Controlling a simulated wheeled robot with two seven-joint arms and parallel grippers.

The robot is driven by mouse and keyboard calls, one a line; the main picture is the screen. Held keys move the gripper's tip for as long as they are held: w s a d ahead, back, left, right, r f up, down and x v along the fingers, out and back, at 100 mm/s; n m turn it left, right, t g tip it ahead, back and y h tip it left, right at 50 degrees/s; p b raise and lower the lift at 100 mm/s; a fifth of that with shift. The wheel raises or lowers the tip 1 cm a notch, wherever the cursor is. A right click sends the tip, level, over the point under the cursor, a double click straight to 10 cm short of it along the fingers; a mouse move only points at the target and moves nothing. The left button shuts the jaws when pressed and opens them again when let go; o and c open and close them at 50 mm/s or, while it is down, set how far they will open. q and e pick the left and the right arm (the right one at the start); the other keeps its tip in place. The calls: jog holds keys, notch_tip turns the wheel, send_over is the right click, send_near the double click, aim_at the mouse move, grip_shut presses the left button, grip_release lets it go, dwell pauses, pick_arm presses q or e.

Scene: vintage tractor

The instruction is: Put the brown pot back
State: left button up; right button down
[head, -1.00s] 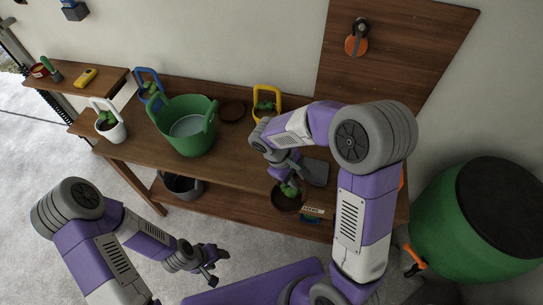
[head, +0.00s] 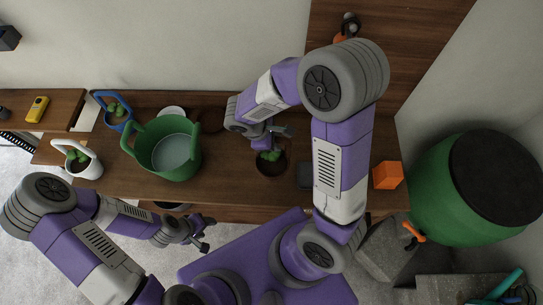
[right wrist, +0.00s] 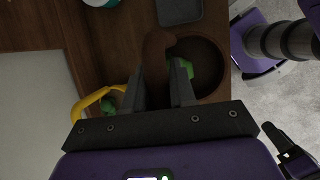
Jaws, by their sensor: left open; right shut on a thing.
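The brown pot (head: 271,165) holds a small green plant. It is over the front part of the wooden bench top, and I cannot tell whether it touches the wood. My right gripper (head: 273,138) is shut on its brown handle. In the right wrist view the fingers (right wrist: 160,82) pinch the handle (right wrist: 157,50), with the pot's dark inside (right wrist: 205,68) to the right. My left gripper (head: 206,232) is open and empty in front of the bench.
A green bucket (head: 167,150) stands left of the brown pot. White (head: 80,160) and blue (head: 116,108) handled pots stand further left. A yellow handle (right wrist: 92,104) shows in the right wrist view. An orange block (head: 387,175) and a green barrel (head: 480,190) are right.

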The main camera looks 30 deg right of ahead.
notch_tip(320, 180, down, 2)
jog(key=shift+s+f, duration=0.1)
jog(key=shift+f, duration=2.2)
jog(key=shift+f+b, duration=0.1)
jog(key=shift+b, duration=0.3)
jog(key=c, duration=0.9)
grip_release()
jog(key=p+v, duration=0.1)
jog(key=v, duration=1.1)
